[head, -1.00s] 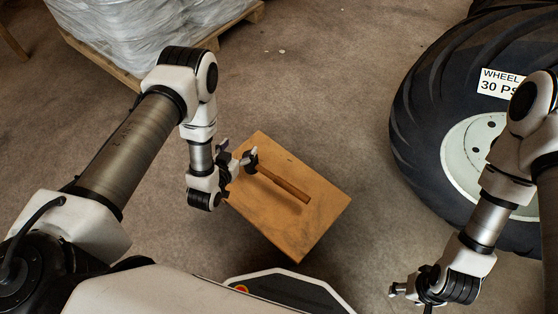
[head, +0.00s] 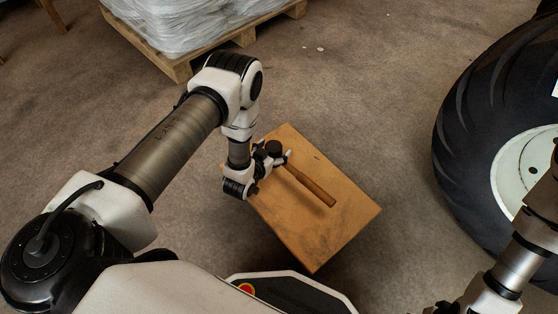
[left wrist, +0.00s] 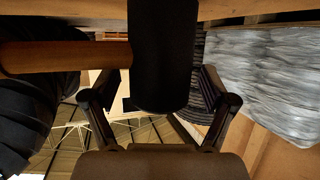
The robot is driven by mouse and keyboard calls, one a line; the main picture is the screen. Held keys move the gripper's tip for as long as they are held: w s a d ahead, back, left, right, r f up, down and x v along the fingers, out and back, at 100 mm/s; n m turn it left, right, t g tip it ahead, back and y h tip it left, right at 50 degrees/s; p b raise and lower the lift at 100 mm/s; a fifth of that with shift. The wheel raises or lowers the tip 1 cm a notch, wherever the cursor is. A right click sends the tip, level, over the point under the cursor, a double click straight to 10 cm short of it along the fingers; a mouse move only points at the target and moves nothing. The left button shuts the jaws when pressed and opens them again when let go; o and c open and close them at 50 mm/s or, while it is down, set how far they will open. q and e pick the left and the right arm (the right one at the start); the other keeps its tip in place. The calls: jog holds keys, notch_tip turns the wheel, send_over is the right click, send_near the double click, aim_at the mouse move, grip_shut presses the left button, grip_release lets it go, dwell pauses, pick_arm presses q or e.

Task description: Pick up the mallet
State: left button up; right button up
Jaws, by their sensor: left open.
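The mallet has a black head (head: 274,147) and a wooden handle (head: 312,188). It lies on the top of a wooden box (head: 340,222) in the head view. My left gripper (head: 271,159) is open at the head end of the mallet. In the left wrist view the black head (left wrist: 163,58) shows between the two spread fingers of my left gripper (left wrist: 158,98), with the handle (left wrist: 65,57) running off to the left. I cannot tell whether the fingers touch it. My right gripper (head: 442,308) is mostly cut off at the bottom edge.
A large tyre with a pale rim (head: 515,175) stands at the right. A pallet (head: 182,68) with grey wrapped goods (head: 190,22) stands at the back left. The pallet goods also show in the left wrist view (left wrist: 265,85).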

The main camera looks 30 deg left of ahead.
pick_arm(q)
jog(key=shift+r, duration=0.1)
grip_shut()
jog(key=shift+r, duration=0.15)
